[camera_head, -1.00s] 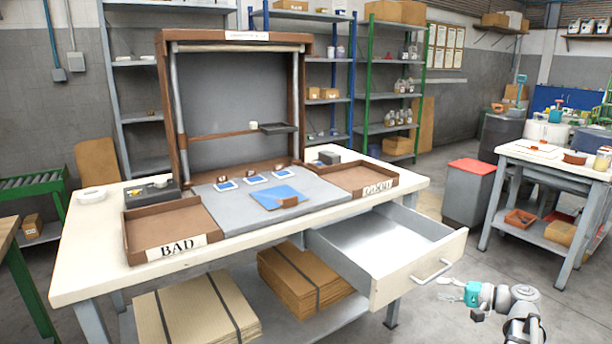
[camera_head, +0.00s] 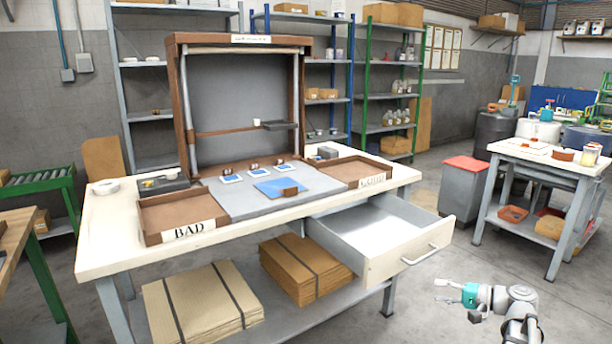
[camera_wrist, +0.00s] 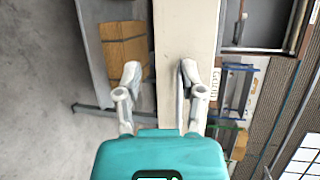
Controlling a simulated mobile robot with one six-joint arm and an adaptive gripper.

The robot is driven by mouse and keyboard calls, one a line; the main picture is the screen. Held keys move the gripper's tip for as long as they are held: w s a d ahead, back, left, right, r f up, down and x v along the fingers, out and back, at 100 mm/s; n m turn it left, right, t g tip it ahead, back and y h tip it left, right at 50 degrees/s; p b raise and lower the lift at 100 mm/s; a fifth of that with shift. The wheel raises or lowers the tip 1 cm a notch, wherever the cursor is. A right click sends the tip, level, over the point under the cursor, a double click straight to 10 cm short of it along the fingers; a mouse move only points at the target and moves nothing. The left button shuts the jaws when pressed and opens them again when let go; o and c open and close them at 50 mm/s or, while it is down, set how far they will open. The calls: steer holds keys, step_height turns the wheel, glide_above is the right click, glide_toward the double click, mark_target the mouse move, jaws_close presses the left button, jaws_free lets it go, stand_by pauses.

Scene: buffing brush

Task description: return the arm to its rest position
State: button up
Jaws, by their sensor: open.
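My gripper (camera_head: 445,291) is at the lower right of the head view, with its teal body and pale fingers pointing left. It hangs over open floor, in front of and to the right of the open drawer (camera_head: 375,236), and touches nothing there. In the wrist view my gripper (camera_wrist: 157,75) shows two fingers spread apart with nothing held between them.
The workbench (camera_head: 110,248) has the BAD tray (camera_head: 178,232) on the left and a second tray (camera_head: 352,170) on the right. Bundled cardboard (camera_head: 305,265) lies on its lower shelf. A grey bin (camera_head: 467,190) and side table (camera_head: 545,160) stand at the right. Floor around my arm is clear.

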steer(key=s+a+f+n+g+h, duration=0.4)
steer(key=s+a+f+h, duration=0.25)
steer(key=a, duration=0.35)
steer(key=s+a+f+n+g+h, duration=0.4)
steer(key=s+a+f+h, duration=0.25)
steer(key=a+f, duration=0.2)
step_height(320, 180, up, 31)
steer(key=w+p, duration=0.1)
steer(key=p, duration=3)
steer(key=shift+a+r, duration=0.15)
steer(key=shift+r, duration=0.05)
steer(key=shift+m, duration=0.3)
